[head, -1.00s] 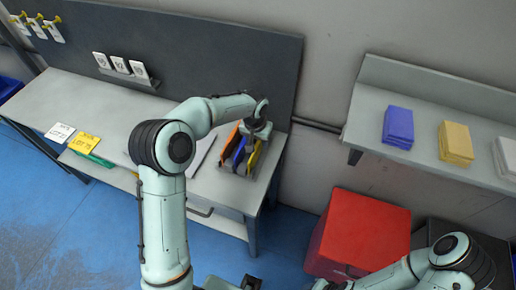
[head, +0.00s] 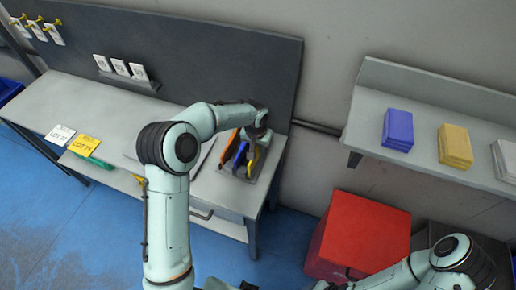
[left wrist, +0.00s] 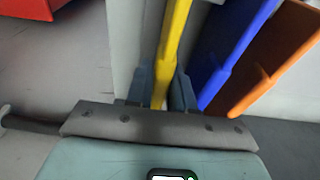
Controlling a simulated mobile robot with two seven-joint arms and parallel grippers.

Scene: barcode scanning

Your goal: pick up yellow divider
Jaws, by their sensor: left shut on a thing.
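The yellow divider (head: 253,160) is at the right of the coloured dividers at the bench's right end. In the left wrist view the yellow divider (left wrist: 174,40) runs down between the two fingers of my left gripper (left wrist: 162,88), which is shut on it. In the head view my left gripper (head: 255,138) is over the dividers, and its fingers are hard to make out. The blue divider (left wrist: 231,55) and orange divider (left wrist: 278,60) stand to the right of it in the wrist view. My right gripper is not in view; only part of that arm shows at the lower right.
The grey bench (head: 75,105) carries a white card (head: 60,133) and a yellow card (head: 84,145). A red box (head: 358,238) stands on the floor right of the bench. A wall shelf (head: 420,150) holds blue (head: 398,130), yellow (head: 455,146) and white stacks.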

